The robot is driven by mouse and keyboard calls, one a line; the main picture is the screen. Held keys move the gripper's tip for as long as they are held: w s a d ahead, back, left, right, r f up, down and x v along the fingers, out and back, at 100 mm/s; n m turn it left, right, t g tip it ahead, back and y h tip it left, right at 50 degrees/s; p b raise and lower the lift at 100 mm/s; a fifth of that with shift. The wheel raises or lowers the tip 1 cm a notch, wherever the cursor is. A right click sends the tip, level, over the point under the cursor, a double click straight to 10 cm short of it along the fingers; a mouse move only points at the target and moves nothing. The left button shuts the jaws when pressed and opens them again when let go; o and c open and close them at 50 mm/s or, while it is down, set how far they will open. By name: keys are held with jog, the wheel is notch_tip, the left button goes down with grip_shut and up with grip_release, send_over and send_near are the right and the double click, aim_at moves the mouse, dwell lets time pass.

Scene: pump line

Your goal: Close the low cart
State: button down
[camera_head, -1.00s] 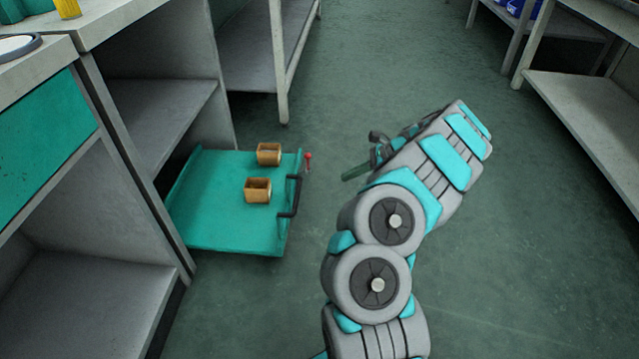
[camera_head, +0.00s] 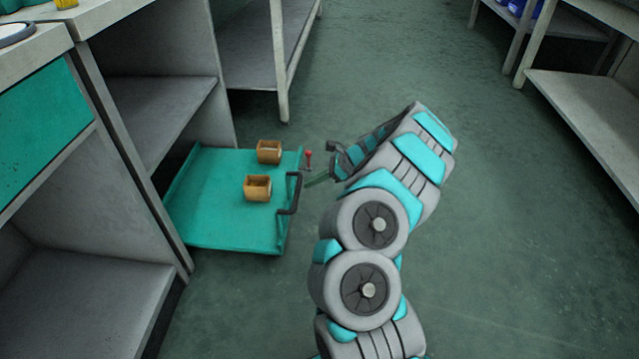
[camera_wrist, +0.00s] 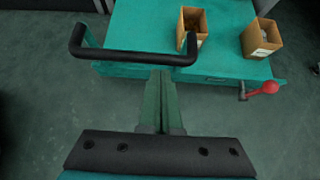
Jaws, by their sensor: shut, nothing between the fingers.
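The low cart (camera_head: 220,222) is a flat teal platform near the floor, pulled out from under the grey bench at the left. Its black bar handle (camera_head: 294,196) is on its right edge, and a red-knobbed lever (camera_head: 308,158) is beside it. In the wrist view the handle (camera_wrist: 135,58), the cart front (camera_wrist: 225,70) and the red knob (camera_wrist: 266,88) show ahead. My gripper (camera_head: 312,181) is shut and empty, just right of the handle. In the wrist view its green fingers (camera_wrist: 161,85) point at the handle bar; I cannot tell whether they touch it.
Two small brown boxes, one at the back (camera_head: 269,152) and one nearer (camera_head: 257,188), stand on the cart. The grey bench (camera_head: 120,250) is at the left, with another shelf unit (camera_head: 281,60) behind. The floor right of my arm is clear up to a shelf (camera_head: 590,120).

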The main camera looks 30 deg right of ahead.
dwell(0.3)
jog(key=w+a+p, duration=0.1)
jog(key=w+a, duration=0.8)
jog(key=a, duration=0.4)
jog(key=w+a+p, duration=0.2)
jog(key=w+a, duration=0.6)
jog(key=a, duration=0.5)
jog(key=shift+w, duration=0.35)
jog(key=shift+a+r, duration=0.1)
jog(key=shift+a, duration=0.05)
